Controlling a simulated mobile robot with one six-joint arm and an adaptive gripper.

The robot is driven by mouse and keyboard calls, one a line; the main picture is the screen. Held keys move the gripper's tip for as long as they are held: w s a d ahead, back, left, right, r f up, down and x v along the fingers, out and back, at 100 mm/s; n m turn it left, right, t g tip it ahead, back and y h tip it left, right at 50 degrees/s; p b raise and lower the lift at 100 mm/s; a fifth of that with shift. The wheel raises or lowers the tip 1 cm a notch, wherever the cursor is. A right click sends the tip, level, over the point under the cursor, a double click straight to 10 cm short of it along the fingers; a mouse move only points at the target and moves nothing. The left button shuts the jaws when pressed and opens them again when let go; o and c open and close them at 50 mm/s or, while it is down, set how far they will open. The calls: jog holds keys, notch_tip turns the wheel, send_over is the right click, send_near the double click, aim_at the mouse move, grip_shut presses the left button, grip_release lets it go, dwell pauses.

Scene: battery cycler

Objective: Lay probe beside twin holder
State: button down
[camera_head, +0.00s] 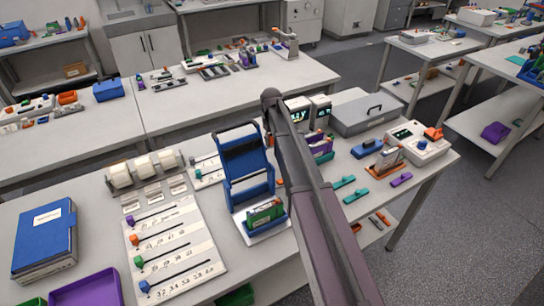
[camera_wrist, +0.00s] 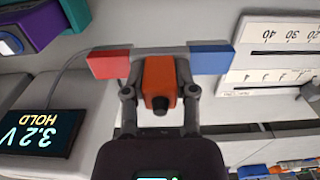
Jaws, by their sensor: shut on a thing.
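In the wrist view my gripper (camera_wrist: 160,92) is shut around the orange grip of the probe (camera_wrist: 160,76). The probe has a grey crossbar with a red block (camera_wrist: 108,63) at its left end and a blue block (camera_wrist: 211,59) at its right end. The gap between the probe and the surface behind it cannot be judged. In the head view my arm crosses the bench and hides the gripper and probe. I cannot tell for sure which thing is the twin holder; a blue holder (camera_head: 245,158) with a green block in front stands left of my arm.
A meter reading 3.2 V HOLD (camera_wrist: 38,128) sits at left in the wrist view. A grey case (camera_head: 368,113), a white device (camera_head: 418,146) and loose teal strips (camera_head: 355,196) lie right of my arm. A slider board (camera_head: 172,245) and blue binder (camera_head: 45,237) lie left.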

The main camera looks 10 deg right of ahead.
jog(key=shift+f+b, duration=0.85)
jog(key=shift+f, duration=0.4)
jog(key=shift+f+b, duration=1.85)
jog(key=shift+b, duration=0.05)
jog(key=shift+f, duration=0.2)
jog(key=shift+c, duration=2)
grip_release()
jog(key=shift+r, duration=0.1)
jog(key=shift+r, duration=0.15)
notch_tip(320, 180, up, 12)
jog(key=p, duration=1.2)
